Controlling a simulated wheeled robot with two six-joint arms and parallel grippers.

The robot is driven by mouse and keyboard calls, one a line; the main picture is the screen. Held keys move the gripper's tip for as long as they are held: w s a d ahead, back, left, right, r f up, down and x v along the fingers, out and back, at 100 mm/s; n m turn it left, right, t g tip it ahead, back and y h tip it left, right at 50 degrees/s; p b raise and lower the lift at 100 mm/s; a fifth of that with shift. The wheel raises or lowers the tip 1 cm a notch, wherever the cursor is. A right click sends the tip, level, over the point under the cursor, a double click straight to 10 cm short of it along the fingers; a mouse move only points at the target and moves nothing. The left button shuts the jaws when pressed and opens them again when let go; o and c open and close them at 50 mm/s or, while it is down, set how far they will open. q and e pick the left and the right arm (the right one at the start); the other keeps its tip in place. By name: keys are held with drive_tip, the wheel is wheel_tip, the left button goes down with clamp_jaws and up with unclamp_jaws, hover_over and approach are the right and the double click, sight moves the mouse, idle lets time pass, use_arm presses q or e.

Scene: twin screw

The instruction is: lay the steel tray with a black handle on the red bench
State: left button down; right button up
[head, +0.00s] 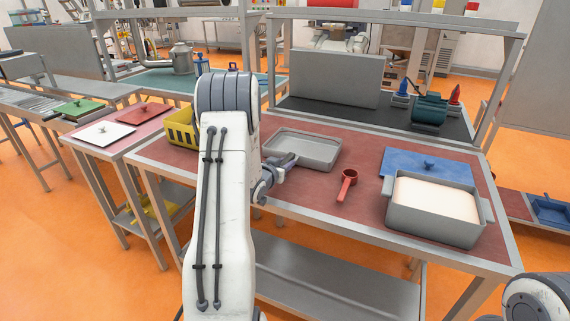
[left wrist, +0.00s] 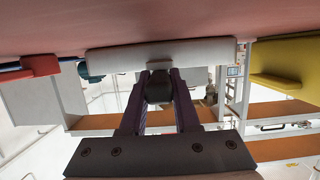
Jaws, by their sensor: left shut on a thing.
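The steel tray (head: 303,149) is a shallow grey rectangle over the left-middle part of the red bench (head: 355,215). It looks level and close to the red top; I cannot tell whether it touches. My left gripper (head: 286,163) is at the tray's near left side. In the left wrist view its two fingers (left wrist: 159,88) are shut on the black handle (left wrist: 158,86), with the tray's pale edge (left wrist: 200,52) just beyond. The fingers cover much of the handle. My right gripper is out of view.
On the bench are a yellow crate (head: 181,132), a red scoop (head: 347,185), a blue lid (head: 427,163) and a grey bin of pale powder (head: 433,200). A black rear shelf holds a dark green container (head: 429,110). Bare red top lies around the scoop.

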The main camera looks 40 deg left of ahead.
use_arm(q)
drive_tip(key=shift+r, duration=0.1)
drive_tip(key=c, duration=0.6)
unclamp_jaws()
drive_tip(key=shift+o, duration=0.2)
drive_tip(key=b+v, duration=0.1)
drive_tip(key=v, duration=0.9)
drive_tip(key=shift+s+d, duration=0.1)
drive_tip(key=shift+s, duration=0.1)
